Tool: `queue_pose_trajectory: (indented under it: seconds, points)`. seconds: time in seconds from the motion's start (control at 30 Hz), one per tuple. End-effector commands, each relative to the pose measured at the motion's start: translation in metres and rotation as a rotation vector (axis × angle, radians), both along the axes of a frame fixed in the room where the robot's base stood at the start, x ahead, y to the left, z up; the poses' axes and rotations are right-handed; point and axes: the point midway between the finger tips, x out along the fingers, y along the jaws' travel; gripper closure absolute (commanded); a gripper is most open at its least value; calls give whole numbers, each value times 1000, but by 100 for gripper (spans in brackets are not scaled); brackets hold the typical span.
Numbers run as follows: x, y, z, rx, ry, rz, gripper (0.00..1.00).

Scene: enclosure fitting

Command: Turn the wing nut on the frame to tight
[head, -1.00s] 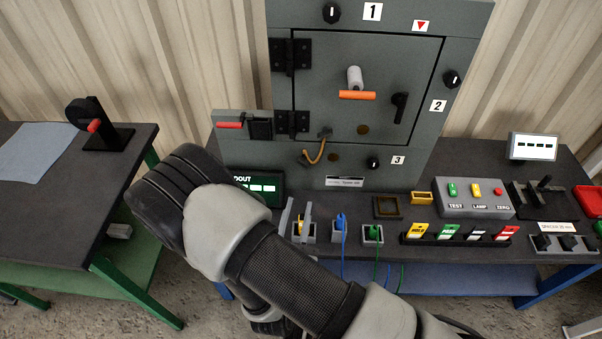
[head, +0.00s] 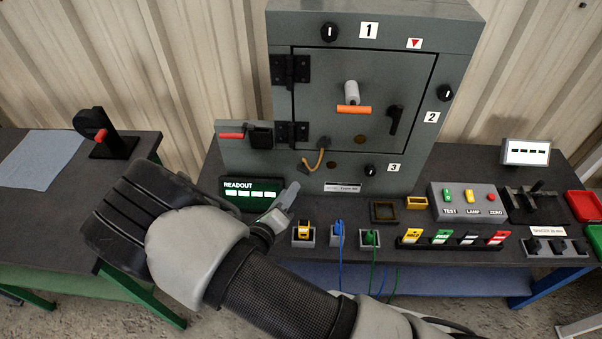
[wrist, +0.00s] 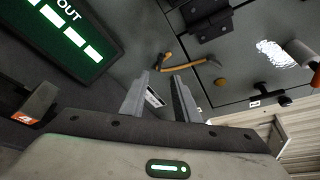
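The grey enclosure (head: 240,170) stands at the back of the bench. A tan strap (head: 318,160) bows across the lower left of its front, and it also shows in the wrist view (wrist: 195,62). A small dark fitting (wrist: 160,66) sits at the strap's frame end; it may be the wing nut, but it is too small to tell its shape or setting. My gripper (head: 284,205) is low in front of the enclosure, beside the readout. In the wrist view, its fingers (wrist: 158,96) are apart with nothing between them, short of the strap.
The lit readout (head: 252,191) stands close left of my gripper. Holders with blue and green plugs (head: 339,232) stand to the right. Black knobs (head: 370,170) marked 1, 2 and 3 and an orange-barred handle (head: 353,109) jut from the enclosure.

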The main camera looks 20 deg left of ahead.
Motion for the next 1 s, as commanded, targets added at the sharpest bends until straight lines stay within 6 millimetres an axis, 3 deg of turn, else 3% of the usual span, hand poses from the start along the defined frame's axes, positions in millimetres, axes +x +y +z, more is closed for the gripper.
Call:
queue_pose_trajectory:
  seconds: [0.3, 0.5, 0.93, 1.0]
  points:
    - [67, -6, -17, 2, -2, -2, 72]
    - [93, -8, -23, 2, -1, -1, 72]
    - [102, -8, -25, 1, -1, 1, 72]
    - [102, -8, -25, 1, -1, 1, 84]
